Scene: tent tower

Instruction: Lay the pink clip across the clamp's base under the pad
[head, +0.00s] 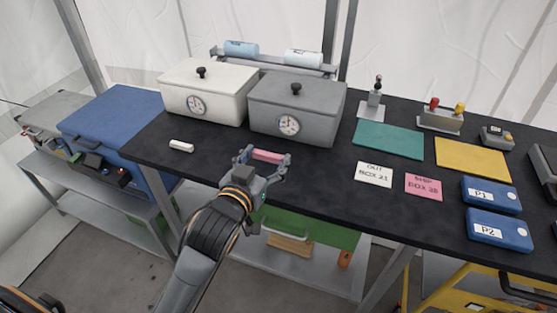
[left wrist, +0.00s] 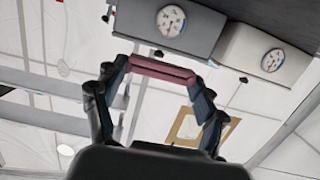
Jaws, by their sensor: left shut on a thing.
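My left gripper (head: 266,158) is shut on the pink clip (head: 268,155), a short bar held crosswise between the fingertips. It is over the front edge of the black table, in front of the grey box. The left wrist view also shows the pink clip (left wrist: 160,68) spanning the two fingers of the gripper (left wrist: 161,72). What looks like the clamp (head: 375,97), upright on a flat light-grey base (head: 371,113), stands farther back and right, apart from the gripper. Its pad is too small to make out. My right gripper is not in view.
A white box (head: 200,95) and a grey box (head: 290,108), both with gauges, stand behind the gripper. A white bar (head: 181,146) lies to the left. A green mat (head: 388,139), a white card (head: 373,174) and a pink card (head: 423,187) lie to the right.

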